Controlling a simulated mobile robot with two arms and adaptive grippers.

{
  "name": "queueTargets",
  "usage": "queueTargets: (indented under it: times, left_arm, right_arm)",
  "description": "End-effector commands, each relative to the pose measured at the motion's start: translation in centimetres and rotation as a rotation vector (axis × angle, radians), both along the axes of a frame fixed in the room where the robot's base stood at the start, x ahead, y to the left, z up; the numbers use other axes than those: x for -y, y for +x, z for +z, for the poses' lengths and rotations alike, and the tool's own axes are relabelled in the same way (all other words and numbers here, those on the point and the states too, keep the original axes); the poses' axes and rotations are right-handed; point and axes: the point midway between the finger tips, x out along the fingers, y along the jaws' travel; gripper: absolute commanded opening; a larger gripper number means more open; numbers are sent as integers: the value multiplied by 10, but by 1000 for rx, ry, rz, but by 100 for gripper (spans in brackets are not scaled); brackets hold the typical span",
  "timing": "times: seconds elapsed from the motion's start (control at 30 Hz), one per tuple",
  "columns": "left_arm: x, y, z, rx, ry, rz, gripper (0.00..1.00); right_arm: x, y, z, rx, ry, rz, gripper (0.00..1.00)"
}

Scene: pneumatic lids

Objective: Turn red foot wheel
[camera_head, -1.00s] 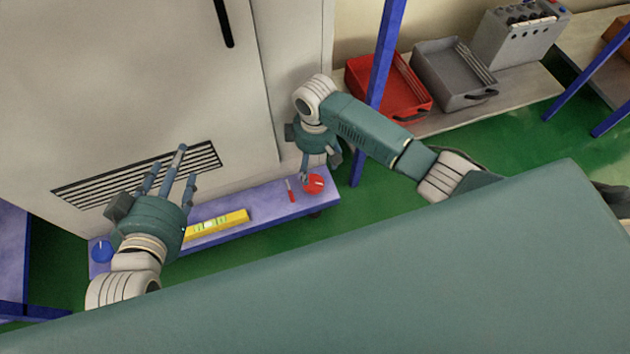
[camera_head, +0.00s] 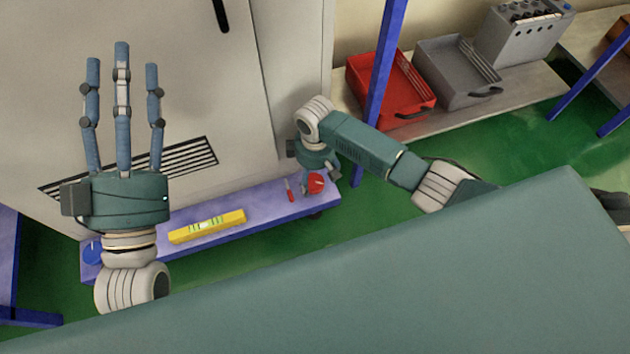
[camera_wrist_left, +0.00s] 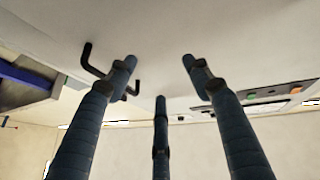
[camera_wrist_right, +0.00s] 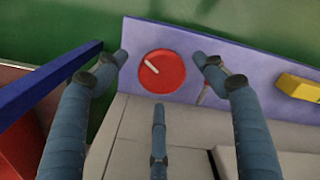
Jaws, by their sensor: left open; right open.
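The red foot wheel (camera_head: 315,184) sits at the right end of a low purple ledge at the cabinet's foot. In the right wrist view the red wheel (camera_wrist_right: 161,72) shows as a red disc with a pale pointer mark. My right gripper (camera_head: 318,178) is just above the wheel, and its fingers frame it, open and with a visible gap around it (camera_wrist_right: 160,75). I cannot tell whether any finger touches the wheel. My left gripper (camera_head: 122,70) is open and empty, raised in front of the cabinet, fingers pointing up, far from the wheel. In the left wrist view its fingers (camera_wrist_left: 160,75) are spread.
A blue knob (camera_head: 91,252), a yellow level (camera_head: 207,226) and a red screwdriver-like tool (camera_head: 289,190) are on the purple ledge (camera_head: 262,205). A blue post (camera_head: 386,60) stands right of my right gripper. A red bin (camera_head: 375,88) and a grey bin (camera_head: 455,72) sit on a shelf behind.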

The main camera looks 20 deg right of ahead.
Motion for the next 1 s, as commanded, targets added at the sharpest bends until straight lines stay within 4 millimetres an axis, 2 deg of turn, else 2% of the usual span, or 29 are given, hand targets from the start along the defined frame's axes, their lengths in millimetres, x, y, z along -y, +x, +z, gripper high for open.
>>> queueTargets:
  times: [0.1, 0.3, 0.7, 0.77, 0.93, 1.0]
  left_arm:
    - [-1, -12, 17, 98, -28, -5, 51]
    - [-3, -30, 38, 211, -62, -12, 51]
    - [-4, -36, 46, 249, -73, -13, 51]
    - [-4, -36, 46, 249, -72, -14, 51]
    - [-4, -36, 46, 249, -72, -13, 51]
    - [-4, -36, 46, 248, -72, -13, 51]
  right_arm:
    - [0, 0, -10, 1, 1, 0, 70]
    - [0, 0, -19, 1, -1, 0, 70]
    - [0, 0, -21, 1, 0, 0, 70]
    - [0, 0, -21, 1, 0, 0, 62]
    - [0, 0, -21, -1, -1, 0, 28]
    - [0, -1, -21, -2, -1, 0, 27]
